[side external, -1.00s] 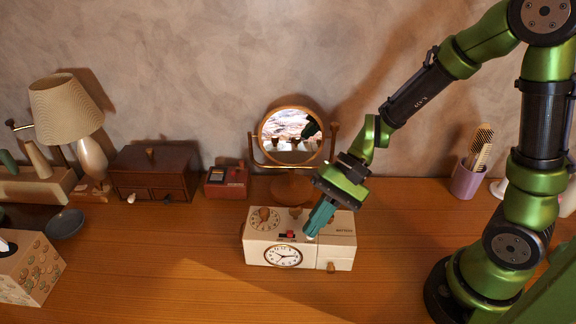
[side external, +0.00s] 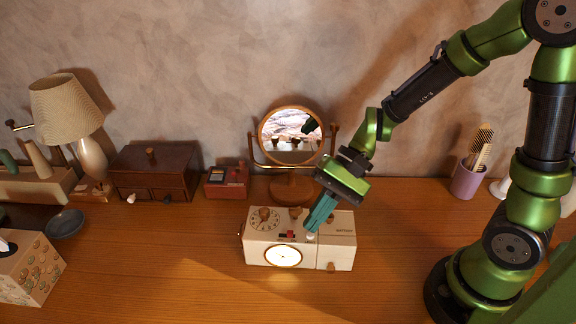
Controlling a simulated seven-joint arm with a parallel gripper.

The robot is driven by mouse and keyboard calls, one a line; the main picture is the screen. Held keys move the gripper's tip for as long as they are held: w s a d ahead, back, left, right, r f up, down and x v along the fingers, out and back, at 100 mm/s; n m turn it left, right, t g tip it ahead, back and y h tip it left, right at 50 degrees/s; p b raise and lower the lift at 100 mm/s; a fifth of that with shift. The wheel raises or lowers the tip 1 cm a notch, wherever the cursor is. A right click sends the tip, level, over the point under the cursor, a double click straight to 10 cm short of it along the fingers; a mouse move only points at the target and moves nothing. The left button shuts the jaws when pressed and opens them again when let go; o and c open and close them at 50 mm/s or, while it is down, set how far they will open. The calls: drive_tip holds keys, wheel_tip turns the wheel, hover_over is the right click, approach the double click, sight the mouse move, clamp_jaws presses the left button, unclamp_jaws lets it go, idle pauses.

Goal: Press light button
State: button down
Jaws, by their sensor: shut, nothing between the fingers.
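A cream box-shaped clock (side external: 335,255) stands on the wooden table, with a round clock face (side external: 283,256) on its front that glows bright white. Its top carries a dial (side external: 265,219), a red switch (side external: 289,234) and a small white button (side external: 310,237). My gripper (side external: 313,228) is shut and empty, its teal fingers pointing down just above the white button. A small gap seems to show between fingertips and button, but I cannot tell for sure.
A round mirror (side external: 291,133) stands behind the clock. A red box (side external: 227,182) and a dark wooden chest (side external: 155,172) are to the left. A pink cup (side external: 466,181) with a brush is to the right. The table (side external: 150,270) in front is clear.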

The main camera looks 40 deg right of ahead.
drive_tip(key=shift+r, duration=0.1)
wheel_tip(320, 180, up, 5)
drive_tip(key=shift+f, duration=0.1)
idle(0.5)
idle(0.4)
drive_tip(key=shift+d+f, duration=0.15)
drive_tip(key=shift+f, duration=0.05)
drive_tip(key=s+d+r+n+t+h, duration=0.4)
drive_tip(key=d+r+n+t+h, duration=0.1)
drive_tip(key=d, duration=0.5)
drive_tip(key=shift+s+d+r+n+t+h, duration=0.35)
drive_tip(key=shift+r+t+h, duration=0.65)
drive_tip(key=shift+r, duration=0.85)
